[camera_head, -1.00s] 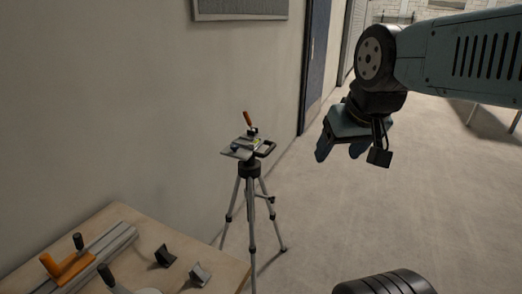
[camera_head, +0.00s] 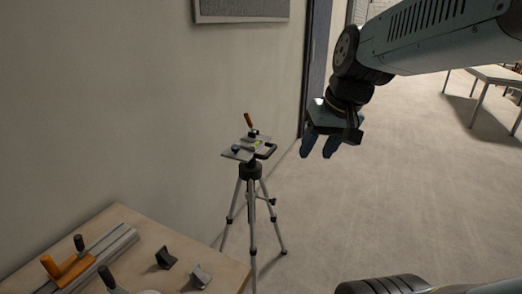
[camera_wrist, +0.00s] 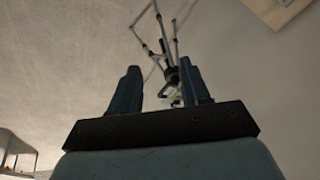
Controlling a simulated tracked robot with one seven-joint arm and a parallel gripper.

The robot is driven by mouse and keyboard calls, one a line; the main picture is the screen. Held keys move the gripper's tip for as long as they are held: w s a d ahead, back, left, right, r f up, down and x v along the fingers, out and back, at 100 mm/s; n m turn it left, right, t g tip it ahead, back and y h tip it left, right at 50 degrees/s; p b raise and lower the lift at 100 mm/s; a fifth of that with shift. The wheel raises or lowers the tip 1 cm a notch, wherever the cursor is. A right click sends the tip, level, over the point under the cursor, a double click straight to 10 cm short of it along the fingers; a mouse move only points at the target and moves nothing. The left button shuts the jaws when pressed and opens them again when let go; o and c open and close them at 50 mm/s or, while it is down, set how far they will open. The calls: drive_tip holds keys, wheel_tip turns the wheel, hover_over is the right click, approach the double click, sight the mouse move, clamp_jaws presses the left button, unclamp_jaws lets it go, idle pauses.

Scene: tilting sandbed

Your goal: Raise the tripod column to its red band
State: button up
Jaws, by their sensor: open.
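The tripod (camera_head: 250,200) stands upright on the floor near the wall, with its silver legs spread. On top is a flat head (camera_head: 250,149) with an orange-handled lever (camera_head: 249,122) pointing up. A dark collar (camera_head: 250,171) sits below the head; I see no red band. My gripper (camera_head: 319,153) is open and empty, fingers pointing down, to the right of the tripod head and apart from it. In the wrist view the gripper (camera_wrist: 163,85) shows two separated blue fingers, with the tripod (camera_wrist: 160,42) beyond and between them, its head partly hidden.
The wall runs behind the tripod. Open floor lies to the right, with another table (camera_head: 492,76) far right.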

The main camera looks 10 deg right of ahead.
drive_tip(key=w+a+f+g+y, duration=0.2)
drive_tip(key=w+f+y, duration=0.2)
drive_tip(key=w, duration=0.6)
drive_tip(key=m+t+y, duration=0.7)
approach(271, 153)
drive_tip(key=x, duration=0.7)
drive_tip(key=w+d+x, duration=0.1)
drive_tip(key=x, duration=0.3)
drive_tip(key=shift+w+f, duration=0.1)
drive_tip(key=shift+f, duration=0.1)
drive_tip(key=shift+c, duration=0.4)
clamp_jaws()
drive_tip(key=shift+f, duration=0.1)
